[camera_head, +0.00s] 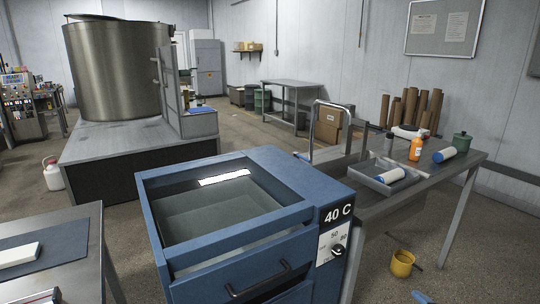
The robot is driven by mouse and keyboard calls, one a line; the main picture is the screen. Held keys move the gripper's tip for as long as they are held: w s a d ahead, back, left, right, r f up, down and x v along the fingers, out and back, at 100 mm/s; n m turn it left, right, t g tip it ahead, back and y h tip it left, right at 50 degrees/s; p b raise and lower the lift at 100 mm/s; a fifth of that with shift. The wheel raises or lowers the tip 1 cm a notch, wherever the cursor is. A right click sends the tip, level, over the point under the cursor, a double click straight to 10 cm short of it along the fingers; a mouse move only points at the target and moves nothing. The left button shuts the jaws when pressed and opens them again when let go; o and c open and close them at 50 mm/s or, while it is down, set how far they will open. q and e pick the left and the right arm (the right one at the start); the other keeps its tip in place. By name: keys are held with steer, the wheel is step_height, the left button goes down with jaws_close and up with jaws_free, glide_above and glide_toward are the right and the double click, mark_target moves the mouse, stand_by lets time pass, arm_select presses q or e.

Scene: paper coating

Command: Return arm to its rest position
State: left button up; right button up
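Neither gripper shows clearly in the head view. A small pale grey shape (42,297) is cut off by the bottom edge at the left; I cannot tell whether it is part of my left arm. No fingers can be seen. No arm reaches over the blue water bath (330,195) in front of me. The bath's top is open, and a bright white patch (224,178) shows inside it near the back wall; I cannot tell whether it is a sheet or a reflection.
A metal table (85,225) at the left bears a white block (19,254) on a dark mat. The right bench (470,160) holds a grey tray (362,176), bottles and rolls. A yellow bucket (402,264) stands on the floor. A large steel drum (115,75) stands behind.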

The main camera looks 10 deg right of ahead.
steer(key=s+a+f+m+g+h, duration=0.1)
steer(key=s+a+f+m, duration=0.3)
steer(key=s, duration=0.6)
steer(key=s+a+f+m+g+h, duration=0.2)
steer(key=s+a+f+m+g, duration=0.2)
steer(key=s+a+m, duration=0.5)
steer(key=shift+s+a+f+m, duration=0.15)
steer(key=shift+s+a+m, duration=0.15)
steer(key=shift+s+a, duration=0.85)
